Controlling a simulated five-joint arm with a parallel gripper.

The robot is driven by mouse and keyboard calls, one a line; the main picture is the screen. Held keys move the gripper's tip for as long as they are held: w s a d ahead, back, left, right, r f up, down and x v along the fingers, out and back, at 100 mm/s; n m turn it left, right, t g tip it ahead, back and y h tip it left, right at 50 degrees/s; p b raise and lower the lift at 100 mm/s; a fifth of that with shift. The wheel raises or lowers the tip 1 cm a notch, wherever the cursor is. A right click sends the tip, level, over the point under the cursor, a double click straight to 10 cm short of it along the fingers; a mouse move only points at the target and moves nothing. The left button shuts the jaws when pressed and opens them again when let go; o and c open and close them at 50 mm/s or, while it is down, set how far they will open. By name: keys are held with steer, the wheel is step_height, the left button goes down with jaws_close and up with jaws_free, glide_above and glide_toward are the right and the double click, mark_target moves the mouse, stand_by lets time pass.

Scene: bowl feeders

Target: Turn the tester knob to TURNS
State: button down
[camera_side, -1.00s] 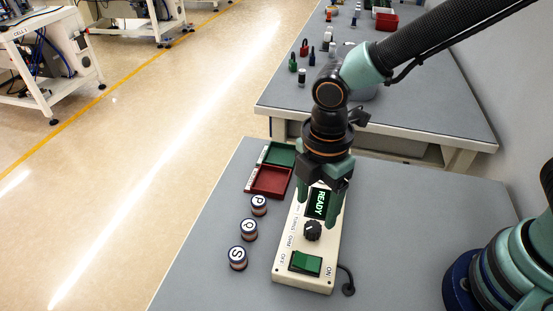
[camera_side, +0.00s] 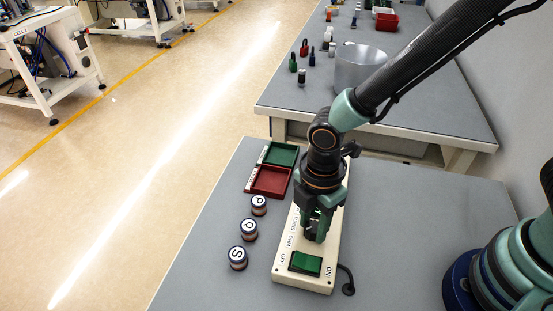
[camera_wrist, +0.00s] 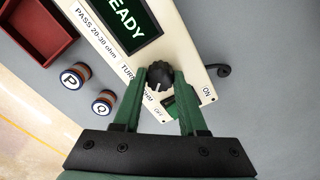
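The tester (camera_side: 330,262) is a cream box on the grey table, with a lit READY screen (camera_wrist: 128,22) in the wrist view. Its black ribbed knob (camera_wrist: 159,76) sits between the TURNS and OHM labels and the box's other edge. A pale mark shows on the knob, but I cannot tell which label it points to. My gripper (camera_wrist: 160,72) has a finger on either side of the knob, and the knob fills the gap between the tips. In the side view my gripper (camera_side: 316,238) points down over the tester and hides the knob and much of the screen.
A green rocker switch (camera_side: 305,263) lies close to the knob, between OFF and ON. Spools P (camera_side: 259,205), Q (camera_side: 249,229) and S (camera_side: 238,257) stand left of the tester. A red tray (camera_side: 270,181) and green tray (camera_side: 282,154) lie behind. A black cable (camera_side: 348,284) leaves the right side.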

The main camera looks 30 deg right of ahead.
steer(key=shift+m, duration=0.3)
steer(key=m, duration=0.8)
steer(key=shift+m, duration=0.4)
steer(key=m, duration=0.4)
steer(key=shift+m, duration=2.2)
steer(key=shift+c, duration=2.3)
jaws_free()
